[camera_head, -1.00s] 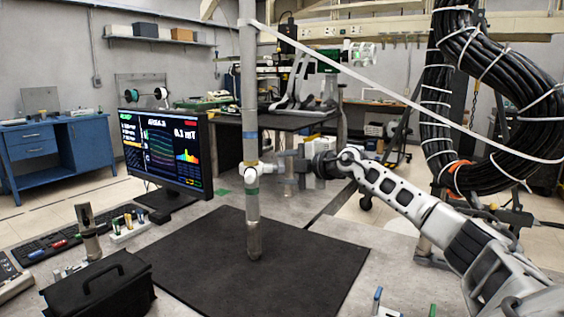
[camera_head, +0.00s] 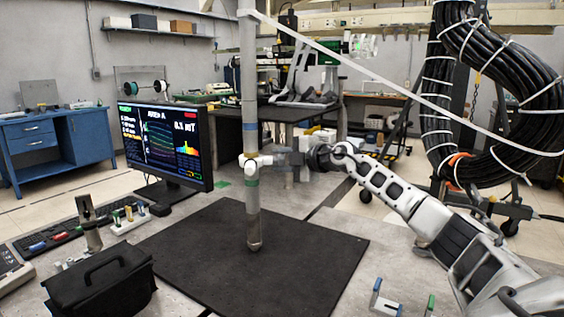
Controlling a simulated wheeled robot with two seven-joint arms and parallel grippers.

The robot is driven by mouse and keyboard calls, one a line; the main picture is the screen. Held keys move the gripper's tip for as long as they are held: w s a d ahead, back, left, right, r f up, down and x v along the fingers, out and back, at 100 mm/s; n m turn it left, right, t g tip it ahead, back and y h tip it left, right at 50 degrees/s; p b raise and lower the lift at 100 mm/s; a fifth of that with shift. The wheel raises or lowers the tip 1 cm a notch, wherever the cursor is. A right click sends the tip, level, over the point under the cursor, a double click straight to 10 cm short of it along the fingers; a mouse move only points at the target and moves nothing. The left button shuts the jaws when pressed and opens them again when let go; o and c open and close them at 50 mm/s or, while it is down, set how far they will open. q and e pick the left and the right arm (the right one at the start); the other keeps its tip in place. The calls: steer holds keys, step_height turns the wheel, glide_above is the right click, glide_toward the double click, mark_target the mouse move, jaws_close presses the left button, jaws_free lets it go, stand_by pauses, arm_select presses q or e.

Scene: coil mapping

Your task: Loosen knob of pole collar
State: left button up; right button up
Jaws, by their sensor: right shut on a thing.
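A grey pole (camera_head: 249,100) stands upright on a black mat (camera_head: 310,250). A white collar (camera_head: 246,167) sits around it at about mid height, between a blue band and a green band. The knob on the collar's right side (camera_head: 266,160) is small and partly hidden by the gripper. My right gripper (camera_head: 276,160) reaches in from the right at collar height and is shut on the knob; its fingers look blurred. My left gripper is not in view.
A monitor (camera_head: 165,146) stands left of the pole. A black case (camera_head: 98,285) lies at the front left. A white strip (camera_head: 400,93) slants from the pole top to the right, above my arm. A thick black cable coil (camera_head: 500,130) hangs at the right.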

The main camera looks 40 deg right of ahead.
steer(key=shift+f+n+t+b, duration=0.3)
steer(key=shift+n+t+b, duration=0.25)
steer(key=shift+b, duration=0.55)
steer(key=n+t+b, duration=0.1)
steer(key=b, duration=0.1)
steer(key=shift+f+b, duration=0.15)
steer(key=shift+b, duration=0.2)
steer(key=shift+n+t+b, duration=0.25)
steer(key=shift+t+b, duration=0.2)
steer(key=shift+b, duration=0.45)
steer(key=shift+n+t+b, duration=0.3)
steer(key=shift+b, duration=0.5)
steer(key=n+t+b, duration=0.1)
steer(key=b, duration=0.1)
steer(key=n+b, duration=0.1)
steer(key=b, duration=0.2)
steer(key=shift+r+t+y+b, duration=0.25)
steer(key=shift+t+y+b, duration=0.05)
steer(key=shift+t, duration=0.1)
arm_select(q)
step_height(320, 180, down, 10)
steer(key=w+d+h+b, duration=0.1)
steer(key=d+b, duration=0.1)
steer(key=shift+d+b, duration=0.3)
arm_select(e)
steer(key=shift+r+n+t+y, duration=0.4)
steer(key=shift+n+t+y, duration=0.1)
steer(key=shift+n, duration=0.5)
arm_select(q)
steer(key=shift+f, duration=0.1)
